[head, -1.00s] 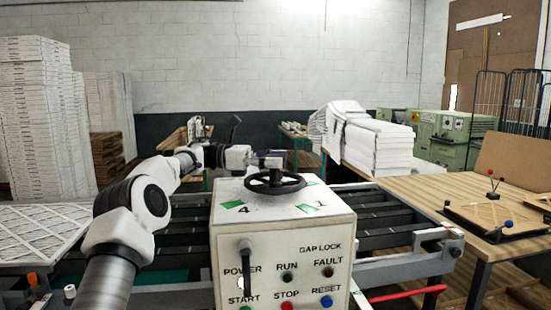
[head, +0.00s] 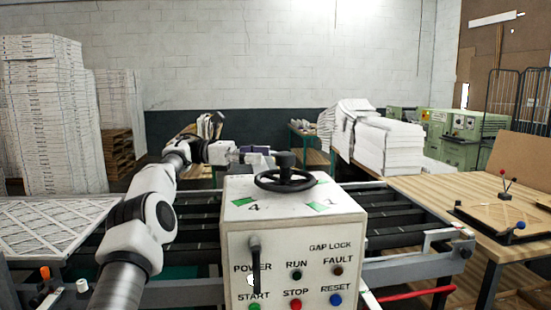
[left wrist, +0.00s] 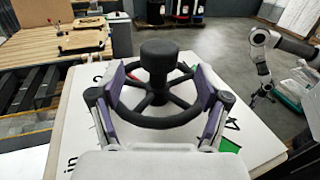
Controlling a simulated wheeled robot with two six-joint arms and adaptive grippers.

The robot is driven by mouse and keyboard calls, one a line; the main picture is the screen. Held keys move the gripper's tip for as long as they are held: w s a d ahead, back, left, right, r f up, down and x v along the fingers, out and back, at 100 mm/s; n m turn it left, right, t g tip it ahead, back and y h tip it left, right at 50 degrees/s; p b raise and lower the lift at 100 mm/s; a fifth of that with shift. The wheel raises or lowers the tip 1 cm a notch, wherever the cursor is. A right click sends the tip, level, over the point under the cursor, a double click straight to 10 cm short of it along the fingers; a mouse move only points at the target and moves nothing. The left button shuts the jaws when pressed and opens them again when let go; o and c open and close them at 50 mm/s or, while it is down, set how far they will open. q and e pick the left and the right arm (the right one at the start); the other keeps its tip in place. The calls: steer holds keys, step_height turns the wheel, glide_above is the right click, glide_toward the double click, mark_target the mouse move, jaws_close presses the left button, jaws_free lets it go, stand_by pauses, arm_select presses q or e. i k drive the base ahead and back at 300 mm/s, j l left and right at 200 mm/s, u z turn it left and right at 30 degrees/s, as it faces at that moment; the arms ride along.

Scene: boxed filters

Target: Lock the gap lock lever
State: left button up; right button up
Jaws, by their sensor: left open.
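The white control box (head: 292,226) carries the label GAP LOCK on its front panel. A black upright handle (head: 255,262) stands at the left of that panel; I cannot tell surely whether it is the gap lock lever. A black handwheel (head: 285,181) with a thick knob lies on the box top. My left gripper (head: 262,152) is open at the wheel. In the left wrist view its purple-padded fingers (left wrist: 161,75) stand apart, with the wheel (left wrist: 158,118) and its knob in view between them. A white arm, likely my right one, shows there at right; its gripper is unclear.
A dark roller conveyor (head: 400,222) runs behind the box. A wooden table (head: 430,190) with a board and coloured knobs stands at right. Pleated filters (head: 50,220) lie at left, near tall white stacks (head: 45,115). The air above the box is mostly clear.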

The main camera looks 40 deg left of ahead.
mark_target(255, 247)
steer(key=k+l, duration=0.8)
steer(key=l, duration=0.15)
